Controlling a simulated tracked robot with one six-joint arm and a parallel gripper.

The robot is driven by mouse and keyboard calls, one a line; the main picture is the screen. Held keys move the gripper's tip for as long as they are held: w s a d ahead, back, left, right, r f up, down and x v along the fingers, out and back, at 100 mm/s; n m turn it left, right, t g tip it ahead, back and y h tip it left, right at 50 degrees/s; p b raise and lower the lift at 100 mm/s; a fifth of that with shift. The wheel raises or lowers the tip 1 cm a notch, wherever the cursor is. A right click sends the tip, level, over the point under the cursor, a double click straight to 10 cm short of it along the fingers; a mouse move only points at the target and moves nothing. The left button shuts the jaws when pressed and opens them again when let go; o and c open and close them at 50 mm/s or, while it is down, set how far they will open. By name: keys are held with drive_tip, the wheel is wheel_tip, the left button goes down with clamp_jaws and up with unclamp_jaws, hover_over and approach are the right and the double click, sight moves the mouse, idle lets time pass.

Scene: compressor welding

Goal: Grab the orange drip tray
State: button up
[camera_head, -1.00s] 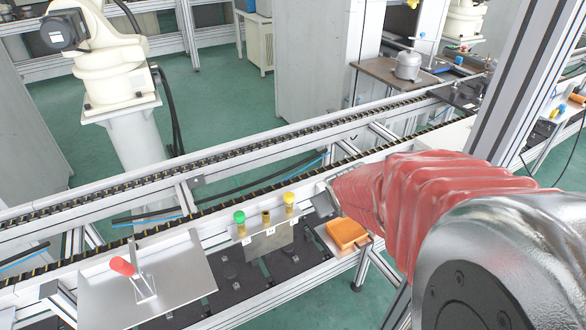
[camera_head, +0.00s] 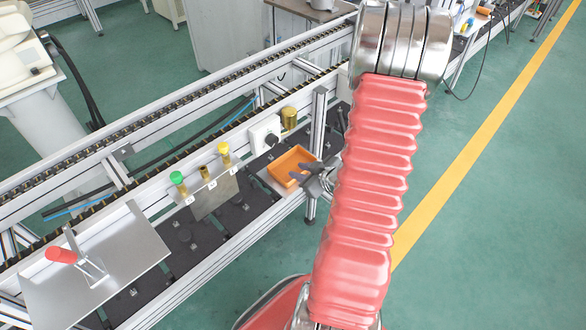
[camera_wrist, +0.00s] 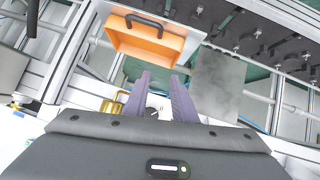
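The orange drip tray (camera_head: 285,163) sits on a light plate at the right end of the line's lower deck in the head view. It also shows in the wrist view (camera_wrist: 150,47), at the top, with a dark handle (camera_wrist: 145,20) on its far side. My gripper (camera_head: 302,174) is beside the tray's right edge in the head view. In the wrist view its two grey-purple fingers (camera_wrist: 160,77) stand apart with nothing between them, and their tips point toward the tray's near edge. I cannot tell whether they touch it.
A holder with green and yellow knobs (camera_head: 205,173) stands left of the tray. A white box (camera_head: 265,133), a brass cylinder (camera_head: 290,118) and an upright post (camera_head: 318,120) are behind it. A metal plate with a red-handled clamp (camera_head: 95,265) is at left. Open floor lies to the right.

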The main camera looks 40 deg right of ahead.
drive_tip(key=shift+s+a+f+m+t+y, duration=0.25)
drive_tip(key=shift+s+a+f+t, duration=0.15)
drive_tip(key=shift+s+f, duration=0.2)
drive_tip(key=shift+s+a+f+m+t+y, duration=0.15)
drive_tip(key=shift+s+a+f+t+y, duration=0.25)
drive_tip(key=shift+s, duration=0.35)
drive_tip(key=shift+s+a+f+m+t+y, duration=0.15)
drive_tip(key=shift+s+a+f+m+t, duration=0.05)
drive_tip(key=shift+s+f+t, duration=0.4)
approach(277, 176)
drive_tip(key=shift+x, duration=2.4)
drive_tip(key=shift+w+d, duration=0.1)
drive_tip(key=shift+w, duration=0.05)
drive_tip(key=shift+x, duration=2.5)
drive_tip(key=shift+f, duration=0.15)
drive_tip(key=shift+c, duration=0.4)
clamp_jaws()
